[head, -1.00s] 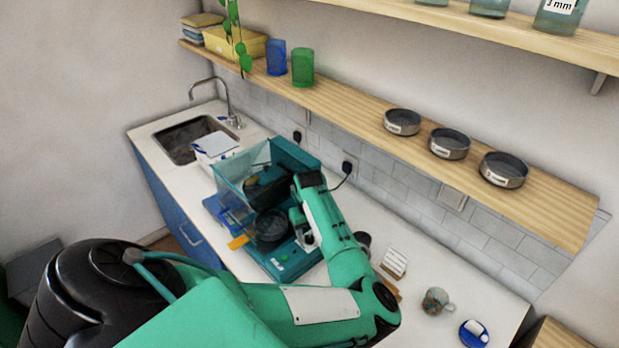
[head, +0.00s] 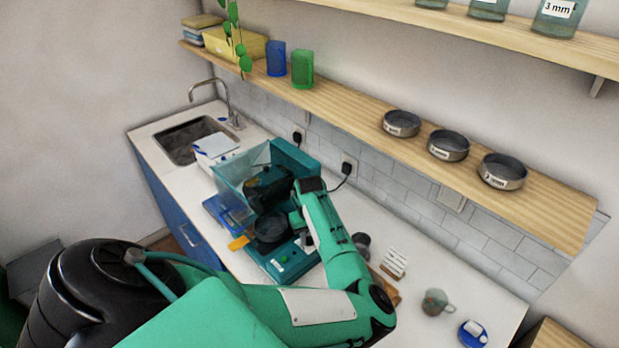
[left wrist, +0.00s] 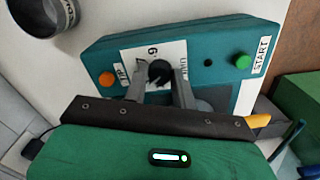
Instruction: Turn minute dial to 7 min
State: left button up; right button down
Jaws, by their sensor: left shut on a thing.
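My left gripper (left wrist: 160,80) is shut on the dial, one grey finger on each side. The dial's pointer is too small to read. In the head view my left gripper (head: 303,231) is at the side of the teal machine (head: 297,158), and the arm hides the dial. My right gripper is not in view.
An orange button (left wrist: 107,78) and a green START button (left wrist: 243,62) flank the dial. A dark metal cup (head: 361,242) stands beside my forearm. A white rack (head: 394,264), a mug (head: 436,302) and a blue dish (head: 473,334) are on the counter to the right.

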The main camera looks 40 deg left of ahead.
pick_arm(q)
jog(key=shift+m, duration=0.3)
jog(key=shift+m+p, duration=0.4)
jog(key=shift+m, duration=0.6)
jog(key=m, duration=0.3)
jog(key=shift+m, duration=0.3)
jog(key=m, duration=0.4)
jog(key=shift+a+m, duration=0.1)
jog(key=shift+m, duration=0.2)
jog(key=m, duration=0.3)
jog(key=shift+m, duration=0.8)
